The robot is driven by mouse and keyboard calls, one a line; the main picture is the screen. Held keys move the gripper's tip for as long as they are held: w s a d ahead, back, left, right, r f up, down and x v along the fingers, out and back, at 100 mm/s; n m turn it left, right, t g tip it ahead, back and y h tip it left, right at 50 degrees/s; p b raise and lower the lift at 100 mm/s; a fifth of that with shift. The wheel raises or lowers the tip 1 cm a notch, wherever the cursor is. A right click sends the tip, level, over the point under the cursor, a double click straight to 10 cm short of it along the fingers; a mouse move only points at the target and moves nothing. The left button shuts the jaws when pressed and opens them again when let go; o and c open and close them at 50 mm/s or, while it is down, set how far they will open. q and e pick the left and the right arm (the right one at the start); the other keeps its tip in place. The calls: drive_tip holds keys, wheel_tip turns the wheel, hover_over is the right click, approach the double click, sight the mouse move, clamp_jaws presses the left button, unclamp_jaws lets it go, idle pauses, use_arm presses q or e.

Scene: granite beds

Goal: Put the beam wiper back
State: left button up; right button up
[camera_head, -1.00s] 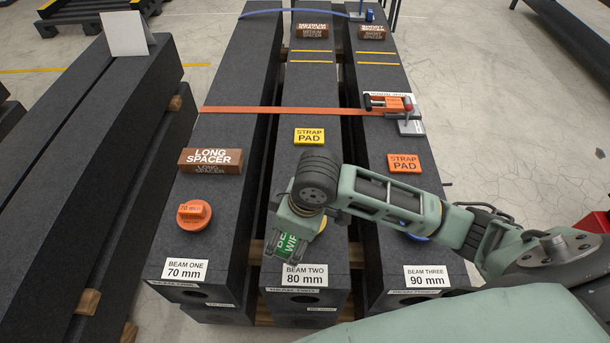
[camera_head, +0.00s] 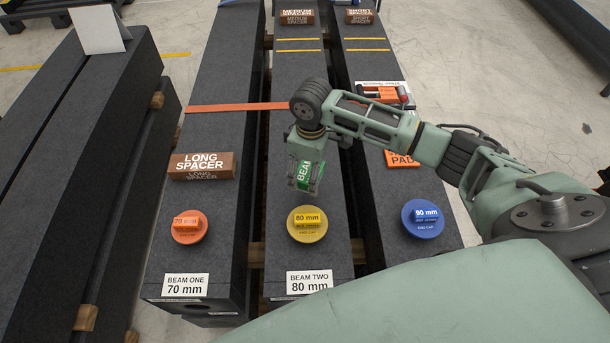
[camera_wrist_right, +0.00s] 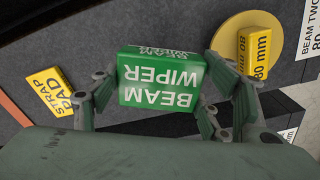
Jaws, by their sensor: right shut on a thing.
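The green beam wiper (camera_wrist_right: 160,78) is a block with white lettering, and it sits between the fingers of my right gripper (camera_wrist_right: 165,100) in the right wrist view. In the head view my right gripper (camera_head: 306,185) points down over beam two (camera_head: 325,230), with part of the beam wiper (camera_head: 304,172) showing between its fingers. It is just beyond the yellow 80 mm end cap (camera_head: 307,224). Whether the wiper touches the beam top is hard to tell. My left gripper does not show.
An orange 70 mm cap (camera_head: 187,226) and a long spacer (camera_head: 202,166) lie on beam one. A blue 90 mm cap (camera_head: 423,218) lies on beam three. The yellow strap pad (camera_wrist_right: 55,92) shows in the wrist view. An orange strap (camera_head: 235,106) crosses the beams.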

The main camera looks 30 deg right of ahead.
sight(305, 165)
drive_tip(key=shift+w+a+f, duration=0.1)
drive_tip(key=shift+w+f, duration=0.3)
drive_tip(key=shift+w, duration=0.3)
drive_tip(key=shift+w+f, duration=0.15)
drive_tip(key=shift+w, duration=0.15)
drive_tip(key=shift+w+f, duration=0.1)
drive_tip(key=shift+f, duration=0.45)
wheel_tip(305, 165, down, 2)
drive_tip(key=shift+f, duration=0.55)
drive_tip(key=o, duration=1)
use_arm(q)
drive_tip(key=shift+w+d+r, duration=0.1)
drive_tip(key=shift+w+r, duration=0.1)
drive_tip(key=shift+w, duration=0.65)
